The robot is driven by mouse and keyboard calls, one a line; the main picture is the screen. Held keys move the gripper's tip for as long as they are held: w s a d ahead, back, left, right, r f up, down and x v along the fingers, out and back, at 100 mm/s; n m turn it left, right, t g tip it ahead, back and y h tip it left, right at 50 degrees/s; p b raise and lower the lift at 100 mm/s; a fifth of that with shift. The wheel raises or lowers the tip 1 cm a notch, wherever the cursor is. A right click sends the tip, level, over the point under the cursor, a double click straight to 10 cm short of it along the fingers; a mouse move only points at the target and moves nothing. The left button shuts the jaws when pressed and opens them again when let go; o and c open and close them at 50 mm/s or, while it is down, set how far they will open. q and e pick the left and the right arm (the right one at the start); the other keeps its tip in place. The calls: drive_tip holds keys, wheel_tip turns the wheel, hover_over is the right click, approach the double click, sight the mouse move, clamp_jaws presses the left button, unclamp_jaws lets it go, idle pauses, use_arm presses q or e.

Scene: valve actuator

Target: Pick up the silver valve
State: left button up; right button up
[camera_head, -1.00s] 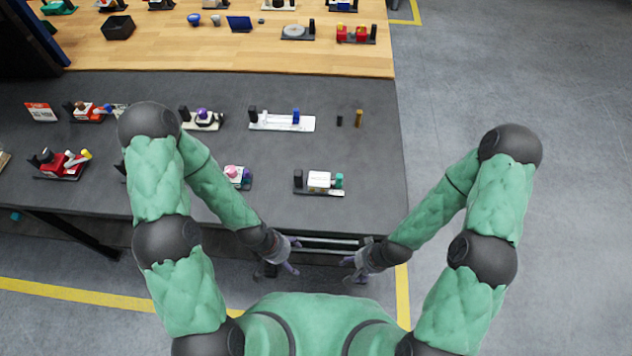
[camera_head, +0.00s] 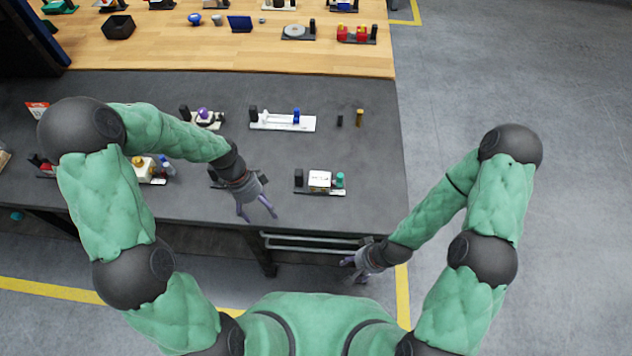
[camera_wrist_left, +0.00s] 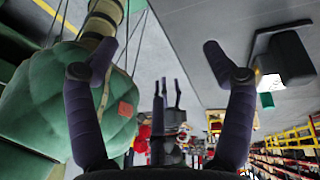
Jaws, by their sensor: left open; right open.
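I cannot tell for certain which item is the silver valve. One candidate is the round silver disc piece (camera_head: 293,32) on a dark base on the wooden surface at the back. My left gripper (camera_head: 258,211) is open and empty above the front edge of the dark table, far in front of that disc. Its two spread fingers (camera_wrist_left: 158,62) show in the left wrist view with nothing between them. My right gripper (camera_head: 352,269) is open and empty, lower, just off the table's front edge. My left arm hides part of the table's left side.
A white block piece with a green knob (camera_head: 320,181) stands just right of my left gripper. A long white piece with a blue post (camera_head: 282,121), a small brass cylinder (camera_head: 359,117) and several valve assemblies sit on the dark table (camera_head: 365,150). Its right part is mostly clear.

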use_arm(q)
drive_tip(key=m+t+h, duration=0.1)
drive_tip(key=t, duration=0.1)
approach(316, 179)
drive_tip(key=v, duration=0.2)
drive_tip(key=shift+a+r, duration=0.3)
drive_tip(key=shift+a, duration=0.05)
drive_tip(key=shift+w+d+f, duration=0.1)
drive_tip(key=shift+d+f, duration=0.05)
drive_tip(key=shift+d, duration=0.1)
drive_tip(key=x, duration=1.1)
drive_tip(key=shift+w+d+f, duration=0.1)
drive_tip(key=shift+w+f, duration=0.05)
drive_tip(key=shift+w, duration=0.05)
drive_tip(key=shift+s, duration=0.2)
drive_tip(key=c, duration=1.5)
